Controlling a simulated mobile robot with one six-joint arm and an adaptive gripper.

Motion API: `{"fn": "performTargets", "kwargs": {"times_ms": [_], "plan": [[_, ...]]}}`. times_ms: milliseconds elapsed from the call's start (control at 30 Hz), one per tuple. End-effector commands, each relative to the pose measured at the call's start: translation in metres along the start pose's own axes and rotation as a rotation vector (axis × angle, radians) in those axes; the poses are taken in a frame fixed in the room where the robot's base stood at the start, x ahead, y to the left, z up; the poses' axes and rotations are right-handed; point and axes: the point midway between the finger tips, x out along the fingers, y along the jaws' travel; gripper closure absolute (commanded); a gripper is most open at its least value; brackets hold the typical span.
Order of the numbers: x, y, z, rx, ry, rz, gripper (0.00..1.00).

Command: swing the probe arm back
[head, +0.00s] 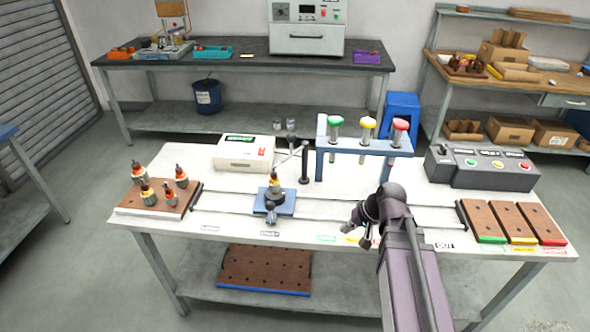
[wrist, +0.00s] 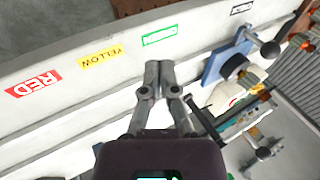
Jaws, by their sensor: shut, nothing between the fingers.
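The probe arm (head: 291,155) is a thin pale rod at a dark upright post (head: 304,165), behind and right of the blue fixture (head: 287,207). It slants down left toward the copper-and-dark armature (head: 274,187) standing on that fixture; whether its tip touches the armature is too small to tell. My gripper (head: 352,228) is over the front middle of the white table, right of the fixture and apart from the post. In the wrist view my gripper (wrist: 158,68) has its fingers together and empty. The blue fixture also shows there (wrist: 215,66), beyond the fingers to the right.
A white meter box (head: 245,152) stands behind the fixture. A blue stand (head: 335,145) with green, yellow and red tops stands right of the post. A brown board (head: 155,197) with several armatures is left; coloured-edged trays (head: 510,222) and a button console (head: 483,167) are right.

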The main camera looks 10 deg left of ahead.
Motion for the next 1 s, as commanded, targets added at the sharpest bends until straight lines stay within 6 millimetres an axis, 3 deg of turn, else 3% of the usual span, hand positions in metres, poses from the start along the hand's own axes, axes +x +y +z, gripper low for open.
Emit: {"fn": "performTargets", "kwargs": {"times_ms": [100, 400, 700, 1000], "plan": [[0.017, -0.009, -0.011, 0.012, 0.039, -0.109, 1.00], [0.034, -0.039, -0.039, 0.061, 0.140, -0.380, 1.00], [0.038, -0.060, -0.069, 0.133, 0.241, -0.644, 1.00], [0.032, -0.069, -0.099, 0.229, 0.337, -0.900, 1.00]]}}
